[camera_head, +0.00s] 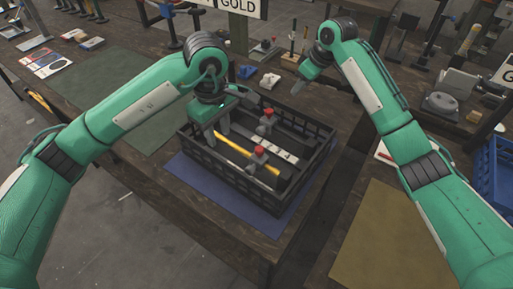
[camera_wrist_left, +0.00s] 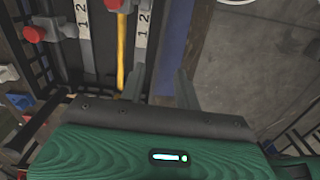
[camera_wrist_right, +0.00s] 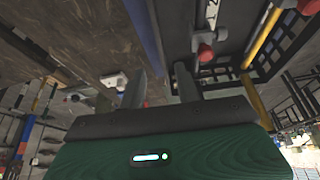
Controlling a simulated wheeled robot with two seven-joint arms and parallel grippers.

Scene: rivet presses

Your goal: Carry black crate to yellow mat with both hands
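The black crate (camera_head: 236,178) stands on a blue mat (camera_head: 212,189) on the workbench. It holds a yellow bar, numbered strips and red-knobbed tools. The yellow mat (camera_head: 385,240) lies bare at the lower right. My left gripper (camera_head: 217,134) is at the crate's left wall, pointing down. In the left wrist view its fingers (camera_wrist_left: 160,88) are apart, one toward the crate's inside and one outside; contact is unclear. My right gripper (camera_head: 299,86) is near the crate's far right side. Its fingers (camera_wrist_right: 160,88) are apart in the right wrist view, with the crate wall (camera_wrist_right: 176,28) just ahead.
A dark gap separates the crate's bench from the bench with the yellow mat. A green mat (camera_head: 125,95) lies at the left. A blue bin (camera_head: 494,172) stands at the right edge. A GOLD sign (camera_head: 238,5) and small tools stand behind.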

